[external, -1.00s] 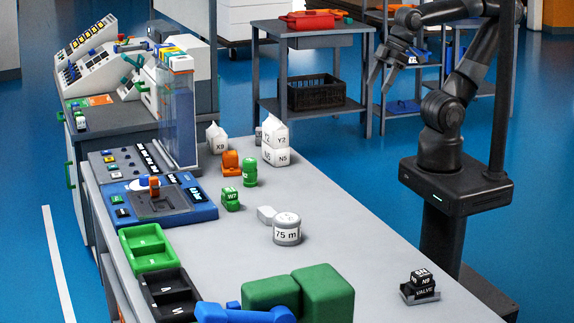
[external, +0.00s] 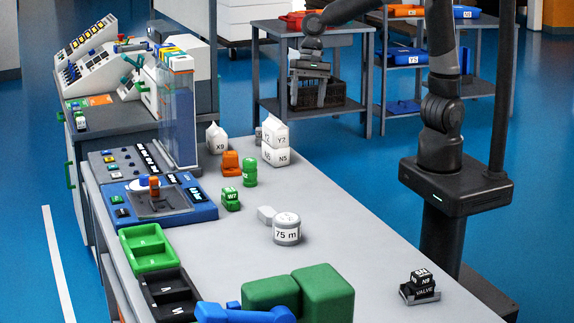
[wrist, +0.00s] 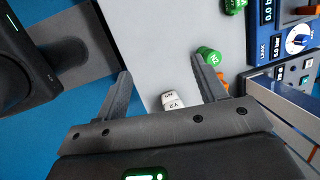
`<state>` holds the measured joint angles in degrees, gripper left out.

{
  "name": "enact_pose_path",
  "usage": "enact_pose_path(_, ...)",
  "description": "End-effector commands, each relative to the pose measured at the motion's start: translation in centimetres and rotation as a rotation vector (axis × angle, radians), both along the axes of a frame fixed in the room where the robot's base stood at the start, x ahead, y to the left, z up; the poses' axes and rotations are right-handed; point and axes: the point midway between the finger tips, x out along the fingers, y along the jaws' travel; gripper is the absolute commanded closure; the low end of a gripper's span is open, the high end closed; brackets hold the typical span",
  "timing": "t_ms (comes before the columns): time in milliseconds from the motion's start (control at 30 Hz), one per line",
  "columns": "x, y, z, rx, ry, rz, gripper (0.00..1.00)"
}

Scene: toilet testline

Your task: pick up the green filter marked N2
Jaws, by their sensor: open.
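The green filter (external: 250,172) is a small rounded green can standing upright on the grey table; its marking is too small to read in the external view. A green rounded object in the wrist view (wrist: 209,56) with a pale label appears to be this filter, just beyond the right finger and partly covered by it. My gripper (external: 307,99) is open and empty, pointing down, well above and to the right of the filter in the external view.
White cartons (external: 276,150) stand right of the filter, close to it. An orange part (external: 231,163) and a green W7 block (external: 231,199) sit left of it. A white 75 m jar (external: 287,230) stands nearer. The table's right half is mostly clear.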

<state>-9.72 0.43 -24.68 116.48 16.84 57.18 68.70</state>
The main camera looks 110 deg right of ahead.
Motion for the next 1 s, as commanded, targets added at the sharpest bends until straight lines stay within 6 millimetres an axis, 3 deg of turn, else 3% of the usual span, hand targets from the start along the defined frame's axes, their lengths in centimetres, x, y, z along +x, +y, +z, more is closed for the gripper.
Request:
enact_pose_path(200,5.2,-2.5,-3.9,0.033,0.143,-0.401,0.35)
enact_pose_path(600,12.8,-6.6,-11.0,-0.018,0.284,-1.092,0.35)
enact_pose_path(800,14.8,-7.5,-13.0,-0.046,0.291,-1.291,0.35)
enact_pose_path(1000,15.3,-7.7,-14.1,-0.052,0.290,-1.342,0.35)
